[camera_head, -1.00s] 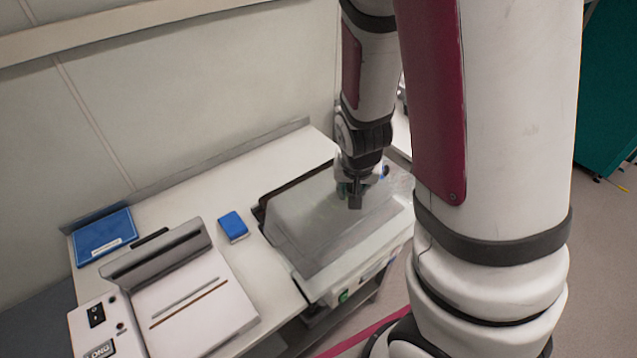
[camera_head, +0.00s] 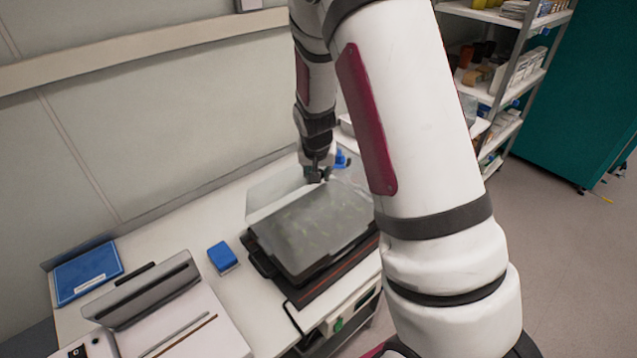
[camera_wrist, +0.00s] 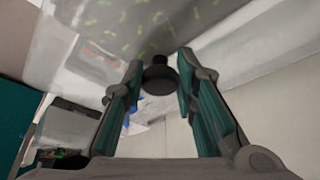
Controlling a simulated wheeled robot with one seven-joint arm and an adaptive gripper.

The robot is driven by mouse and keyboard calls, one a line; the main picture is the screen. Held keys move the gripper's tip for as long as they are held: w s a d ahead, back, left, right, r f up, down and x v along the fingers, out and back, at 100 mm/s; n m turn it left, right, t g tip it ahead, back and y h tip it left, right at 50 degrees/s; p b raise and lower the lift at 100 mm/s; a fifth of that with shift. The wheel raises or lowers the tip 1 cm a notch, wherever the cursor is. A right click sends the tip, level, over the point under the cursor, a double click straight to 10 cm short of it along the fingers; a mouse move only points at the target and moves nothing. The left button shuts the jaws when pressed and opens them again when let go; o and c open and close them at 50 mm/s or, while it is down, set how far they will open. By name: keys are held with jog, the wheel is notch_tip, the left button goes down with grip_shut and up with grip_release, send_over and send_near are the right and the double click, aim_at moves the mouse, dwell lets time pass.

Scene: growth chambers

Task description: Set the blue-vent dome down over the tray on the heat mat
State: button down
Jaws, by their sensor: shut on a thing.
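My gripper (camera_head: 317,176) is shut on the clear dome (camera_head: 272,192) by its dark top knob (camera_wrist: 158,82); the knob sits between the fingertips in the wrist view. A blue vent (camera_head: 341,159) shows just right of the gripper. The dome is held over the back part of the tray (camera_head: 315,232), which shows grey with small green seedlings. The tray lies on the dark heat mat (camera_head: 316,290), whose front edge has a red line. The dome's lower rim is hard to make out, and my arm hides the right side of the tray.
A small blue block (camera_head: 222,257) lies on the bench left of the mat. A blue folder (camera_head: 88,272) and a grey-white device (camera_head: 150,292) stand further left. The wall is close behind the bench. A shelf rack (camera_head: 500,75) stands at the back right.

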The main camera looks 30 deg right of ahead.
aim_at(318, 186)
jog(key=shift+f+p, duration=0.3)
jog(key=shift+f, duration=1.4)
jog(key=shift+f, duration=0.35)
jog(key=c, duration=1.3)
grip_release()
